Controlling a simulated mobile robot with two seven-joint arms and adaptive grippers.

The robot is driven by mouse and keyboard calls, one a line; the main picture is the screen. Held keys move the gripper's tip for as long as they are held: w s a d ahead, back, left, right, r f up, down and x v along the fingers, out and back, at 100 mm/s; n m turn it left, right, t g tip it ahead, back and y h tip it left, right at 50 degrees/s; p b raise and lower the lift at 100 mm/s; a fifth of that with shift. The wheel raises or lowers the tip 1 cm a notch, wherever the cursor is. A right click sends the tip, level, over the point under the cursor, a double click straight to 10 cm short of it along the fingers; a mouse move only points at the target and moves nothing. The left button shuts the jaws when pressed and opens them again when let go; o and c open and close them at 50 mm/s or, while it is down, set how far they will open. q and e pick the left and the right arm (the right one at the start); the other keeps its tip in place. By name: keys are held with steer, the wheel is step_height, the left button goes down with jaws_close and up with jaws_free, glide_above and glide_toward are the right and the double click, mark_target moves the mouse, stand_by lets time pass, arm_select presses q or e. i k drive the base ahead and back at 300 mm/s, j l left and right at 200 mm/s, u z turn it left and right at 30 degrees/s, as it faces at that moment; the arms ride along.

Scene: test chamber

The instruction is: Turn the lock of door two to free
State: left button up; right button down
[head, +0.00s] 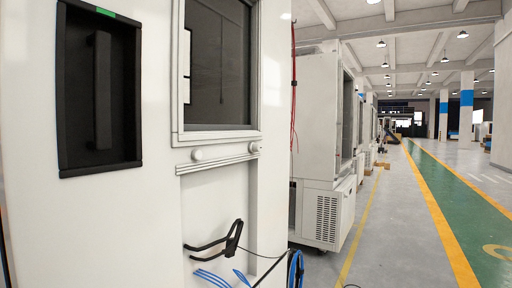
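A black recessed panel with an upright black handle (102,90) is set in the white chamber front at the left. A small green mark (105,12) shows on its top edge. I cannot tell whether this is the lock of door two, and no number or lock label is readable. Neither of my grippers is in view.
Right of the handle are a dark window (218,65), a rail with two round knobs (197,155), a black bracket (217,241) and blue cables (212,277). Another white cabinet (320,130) stands beyond. The green walkway (455,185) at the right looks clear.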

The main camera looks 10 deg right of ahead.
mark_target(253, 147)
steer(key=i+l+u, duration=0.25)
steer(key=l, duration=0.2)
steer(key=l+u, duration=0.2)
steer(key=l, duration=0.3)
steer(key=l+u, duration=0.25)
steer(key=l, duration=0.25)
steer(key=i+l+u, duration=0.25)
steer(key=l+u, duration=0.15)
steer(key=l, duration=0.5)
steer(key=i+l+u, duration=0.1)
steer(key=l+u, duration=0.35)
steer(key=l, duration=0.5)
steer(key=l+u, duration=0.4)
steer(key=l, duration=0.6)
